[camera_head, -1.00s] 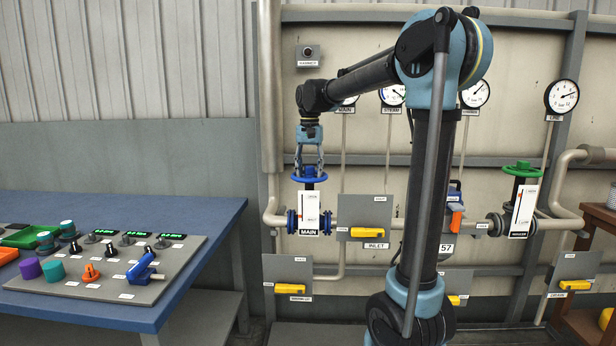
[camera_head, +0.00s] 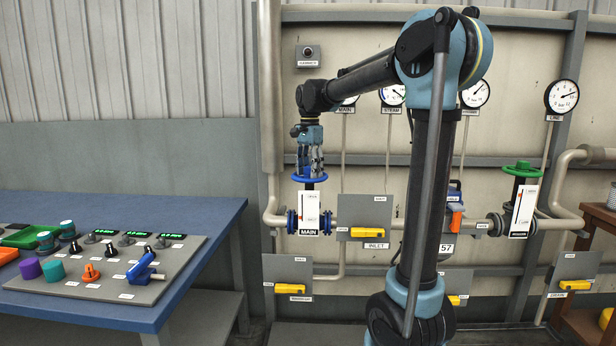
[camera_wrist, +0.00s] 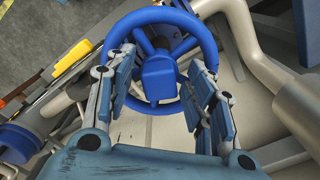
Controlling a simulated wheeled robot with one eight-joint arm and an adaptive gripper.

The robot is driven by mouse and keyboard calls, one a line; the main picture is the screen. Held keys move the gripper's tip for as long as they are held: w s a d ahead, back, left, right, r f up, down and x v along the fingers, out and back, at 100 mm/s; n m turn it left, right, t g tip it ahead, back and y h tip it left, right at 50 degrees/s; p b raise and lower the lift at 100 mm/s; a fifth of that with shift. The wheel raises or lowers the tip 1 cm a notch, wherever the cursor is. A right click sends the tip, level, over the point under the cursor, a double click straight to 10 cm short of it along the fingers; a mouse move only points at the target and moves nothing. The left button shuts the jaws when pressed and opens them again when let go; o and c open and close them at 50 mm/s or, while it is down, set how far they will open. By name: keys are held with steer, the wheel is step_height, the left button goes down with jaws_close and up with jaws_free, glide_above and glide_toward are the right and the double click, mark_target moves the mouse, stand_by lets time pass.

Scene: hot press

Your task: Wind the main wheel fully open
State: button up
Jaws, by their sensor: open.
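The blue main wheel (camera_head: 309,179) lies flat on top of its valve stem, above the white plate marked MAIN (camera_head: 310,212). The plate carries a vertical scale with a red mark. My gripper (camera_head: 310,168) points down right over the wheel. In the wrist view its open fingers (camera_wrist: 165,92) stand on either side of the blue hub (camera_wrist: 160,77), near the wheel's rim (camera_wrist: 213,45). I cannot tell whether the fingers touch the rim.
A yellow inlet handle (camera_head: 367,232) is on a grey panel to the right of the main valve. A green wheel (camera_head: 522,170) stands farther right. A blue bench (camera_head: 215,215) with a control panel (camera_head: 185,262) is at left. Pipes run along the wall.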

steer(key=m, duration=0.3)
steer(key=shift+m, duration=2.2)
